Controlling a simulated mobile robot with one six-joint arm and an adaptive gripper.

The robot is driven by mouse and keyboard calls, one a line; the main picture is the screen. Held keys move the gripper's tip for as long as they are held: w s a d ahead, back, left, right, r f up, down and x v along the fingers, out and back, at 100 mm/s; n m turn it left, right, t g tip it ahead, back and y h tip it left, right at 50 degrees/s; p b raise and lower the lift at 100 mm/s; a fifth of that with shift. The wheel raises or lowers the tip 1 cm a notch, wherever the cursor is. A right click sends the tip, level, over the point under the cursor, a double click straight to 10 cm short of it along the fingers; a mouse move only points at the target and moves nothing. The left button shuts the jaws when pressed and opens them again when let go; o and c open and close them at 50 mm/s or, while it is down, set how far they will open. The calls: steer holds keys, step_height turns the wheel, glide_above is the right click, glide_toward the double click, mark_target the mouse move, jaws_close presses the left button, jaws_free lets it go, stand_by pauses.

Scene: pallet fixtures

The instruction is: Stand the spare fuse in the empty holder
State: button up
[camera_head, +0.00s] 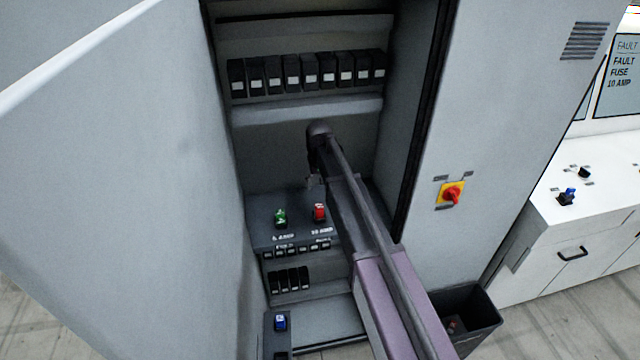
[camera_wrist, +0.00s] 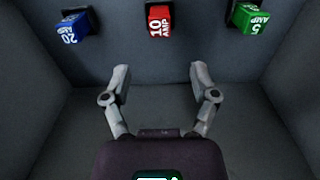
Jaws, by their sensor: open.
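A red 10 AMP fuse (camera_head: 319,212) and a green fuse (camera_head: 280,217) stand on the grey ledge in the cabinet. In the wrist view the red fuse (camera_wrist: 159,21) is top centre, between a blue 20 fuse (camera_wrist: 74,28) and the green 5 AMP fuse (camera_wrist: 250,20). My gripper (camera_wrist: 158,72) is open and empty, its fingertips apart from the red fuse, below it in the picture. In the head view my gripper (camera_head: 314,181) is above the ledge behind the red fuse. I cannot tell which holder is empty; my arm hides the ledge's right part.
The open cabinet door (camera_head: 130,180) stands left. A row of black modules (camera_head: 310,72) is above, smaller ones (camera_head: 290,280) below. Another blue piece (camera_head: 281,321) is low front. A dark bin (camera_head: 478,318) and bench (camera_head: 590,225) stand right. A sign (camera_head: 622,75) reads FAULT FUSE 10 AMP.

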stand_by(0.4)
steer(key=s+d+m, duration=0.3)
steer(key=s+d, duration=2)
steer(key=s, duration=0.3)
steer(key=shift+d, duration=0.15)
step_height(320, 180, down, 20)
steer(key=b, duration=2)
